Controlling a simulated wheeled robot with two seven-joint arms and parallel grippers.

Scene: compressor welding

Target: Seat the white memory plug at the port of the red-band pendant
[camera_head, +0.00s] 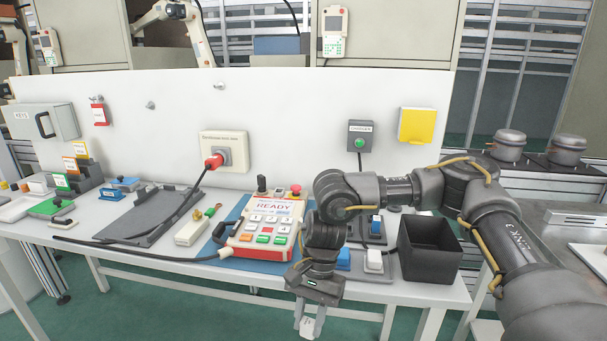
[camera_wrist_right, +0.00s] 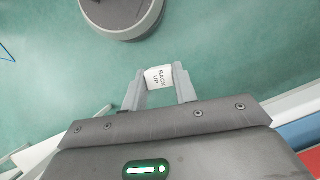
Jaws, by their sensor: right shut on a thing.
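The white memory plug (camera_wrist_right: 159,77), marked "BACK UP", is between the two fingers of my right gripper (camera_wrist_right: 165,84), which is shut on it. In the head view the plug (camera_head: 307,328) hangs below my right gripper (camera_head: 310,320), in front of the table's front edge and over the green floor. The red-band pendant (camera_head: 262,228) lies on a blue mat (camera_head: 226,217) on the table, with its display reading "READY". It is behind and to the left of my right gripper, well apart from the plug. I cannot make out its port. My left gripper is not in view.
A black open bin (camera_head: 430,262) stands on the table right of my right gripper. Blue and white blocks (camera_head: 374,262) sit beside it. A dark cable (camera_head: 130,253) runs left from the pendant. A grey tray (camera_head: 150,222) lies left, and a white panel (camera_head: 300,110) stands behind.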

